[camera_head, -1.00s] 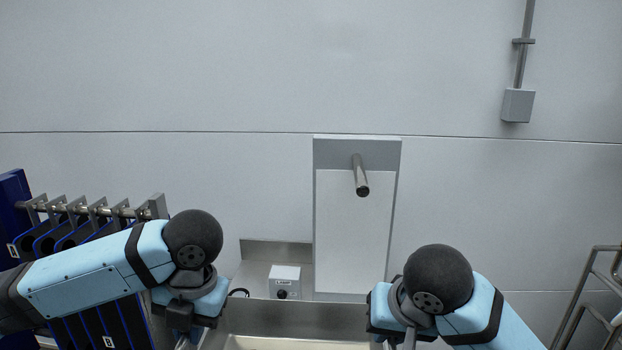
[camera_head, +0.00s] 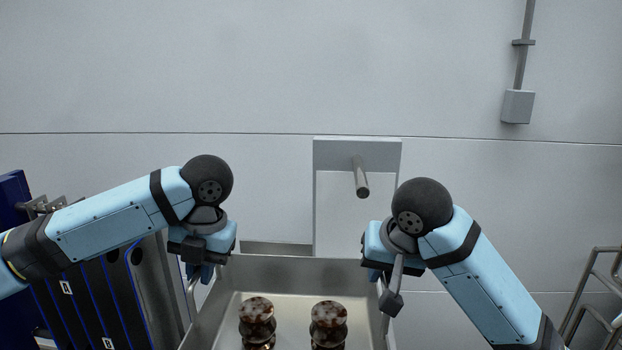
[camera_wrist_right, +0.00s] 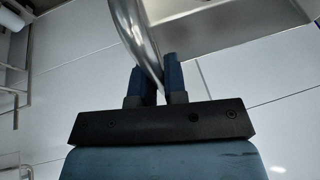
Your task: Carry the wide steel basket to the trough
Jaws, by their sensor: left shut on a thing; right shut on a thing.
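The wide steel basket (camera_head: 292,272) is a shallow open tray in the lower middle of the head view, its near side cut off by the frame. Dark brown mottled round pieces (camera_head: 257,310) stand in it in two stacks. My left gripper (camera_head: 203,273) is shut on the handle at its left side. My right gripper (camera_head: 376,273) is at its right side; the right wrist view shows its blue fingers (camera_wrist_right: 158,78) shut on the curved steel handle (camera_wrist_right: 138,40). A steel strip (camera_head: 276,247) shows behind the basket; I cannot tell whether it is the trough.
A pale wall panel with a steel pipe (camera_head: 361,178) projecting from it is straight ahead. A metal rail frame (camera_head: 592,295) is at the right. The wall above is mostly bare.

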